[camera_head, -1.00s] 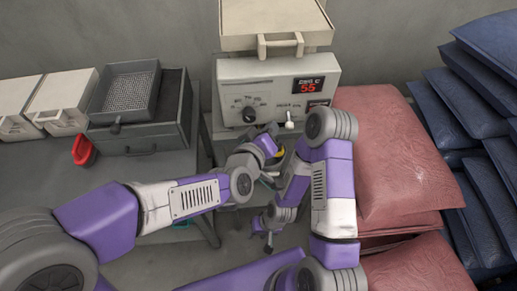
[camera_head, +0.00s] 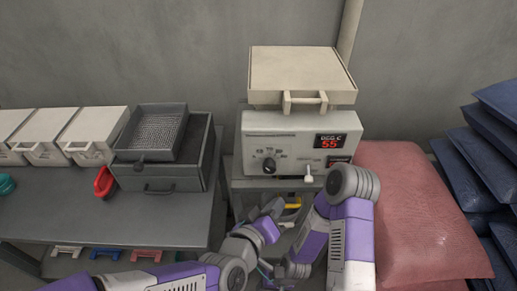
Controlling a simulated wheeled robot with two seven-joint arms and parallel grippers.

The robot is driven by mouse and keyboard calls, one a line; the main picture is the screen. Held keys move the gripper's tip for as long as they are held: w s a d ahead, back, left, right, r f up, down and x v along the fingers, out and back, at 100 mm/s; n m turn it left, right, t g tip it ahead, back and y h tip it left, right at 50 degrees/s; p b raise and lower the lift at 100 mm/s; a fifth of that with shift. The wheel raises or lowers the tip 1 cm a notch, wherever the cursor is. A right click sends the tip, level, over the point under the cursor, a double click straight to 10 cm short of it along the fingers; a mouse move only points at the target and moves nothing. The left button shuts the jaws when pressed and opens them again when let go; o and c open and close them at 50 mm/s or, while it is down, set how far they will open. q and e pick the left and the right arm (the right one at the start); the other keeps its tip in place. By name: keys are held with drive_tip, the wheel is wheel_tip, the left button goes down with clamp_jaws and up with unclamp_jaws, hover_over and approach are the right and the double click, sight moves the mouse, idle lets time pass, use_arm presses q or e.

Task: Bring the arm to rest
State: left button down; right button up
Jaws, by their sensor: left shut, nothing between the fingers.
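My left arm comes in from the bottom left, and its gripper (camera_head: 273,208) is at the lower middle, in front of the grey control box. The left gripper is shut and holds nothing. My right arm folds down at the lower middle right, and its gripper (camera_head: 275,279) is small and partly hidden near the bottom edge. I cannot tell whether its fingers are apart. The two forearms are close together. No copper spool can be made out.
The control box (camera_head: 300,133) has a red 55 display and a beige case (camera_head: 302,73) on top. Left is a grey table (camera_head: 60,215) with white cases (camera_head: 90,137), a drawer unit (camera_head: 165,172) and a red object (camera_head: 104,184). Pink sacks (camera_head: 415,215) and blue sacks (camera_head: 480,165) are at right.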

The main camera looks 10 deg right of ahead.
use_arm(q)
drive_tip(key=w+a+f+g+y, duration=0.1)
drive_tip(key=w+a+f+y, duration=0.1)
drive_tip(key=a+f, duration=0.35)
drive_tip(key=w+a+f+n+g+y, duration=0.1)
drive_tip(key=a+f+g, duration=0.1)
drive_tip(key=f, duration=0.7)
drive_tip(key=w+a+f+g+y, duration=0.15)
drive_tip(key=a+f, duration=0.25)
drive_tip(key=f, duration=0.4)
drive_tip(key=s+a+f+g, duration=0.1)
drive_tip(key=s+a+f, duration=0.2)
drive_tip(key=f, duration=0.3)
drive_tip(key=s+a+f+g+y, duration=0.1)
drive_tip(key=s+a+f+g, duration=0.1)
drive_tip(key=f, duration=0.4)
drive_tip(key=s+a+f+n+g, duration=0.1)
drive_tip(key=s+a+f+g, duration=0.1)
drive_tip(key=s+a+f, duration=0.3)
drive_tip(key=shift+s+f, duration=0.55)
drive_tip(key=shift+s, duration=0.1)
drive_tip(key=shift+w+g, duration=0.1)
drive_tip(key=shift+g, duration=0.15)
